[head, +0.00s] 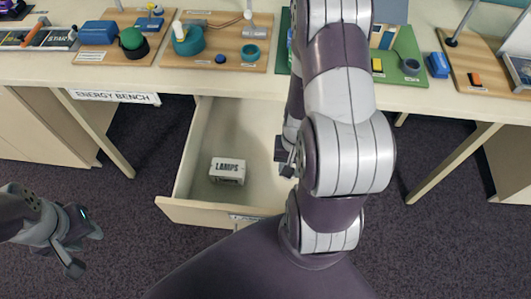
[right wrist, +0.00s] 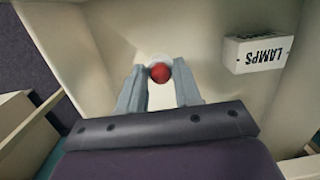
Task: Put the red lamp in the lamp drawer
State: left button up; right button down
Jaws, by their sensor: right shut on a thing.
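The red lamp (right wrist: 160,73), a small red bulb with a pale part behind it, is between the fingers of my right gripper (right wrist: 158,88) in the right wrist view. The gripper is shut on it, over the inside of the open drawer (head: 265,135). I cannot tell whether the lamp touches the drawer floor. A white box marked LAMPS (head: 228,170) lies in the drawer, left of the gripper in the head view; it also shows in the right wrist view (right wrist: 258,53). My right arm hides the lamp in the head view. My left gripper (head: 82,248) is open and empty, left of the drawer.
The drawer hangs out below a long table (head: 165,77) that carries project boards, with a green knob (head: 131,38) and a teal round piece (head: 188,40) among them. An ENERGY BENCH sign (head: 115,97) is on the table's front.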

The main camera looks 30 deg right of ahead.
jog(key=w+f, duration=0.2)
jog(key=w, duration=0.1)
jog(key=w+d+f, duration=0.1)
jog(key=w+f, duration=0.1)
jog(key=w, duration=0.2)
jog(key=w+d+f, duration=0.1)
jog(key=w+f, duration=0.2)
jog(key=shift+w+d, duration=0.15)
jog(key=shift+w, duration=0.2)
notch_tip(320, 180, down, 4)
jog(key=shift+r, duration=0.15)
jog(key=shift+w, duration=0.1)
jog(key=shift+f, duration=0.2)
jog(key=c, duration=0.8)
grip_release()
jog(key=shift+r, duration=0.1)
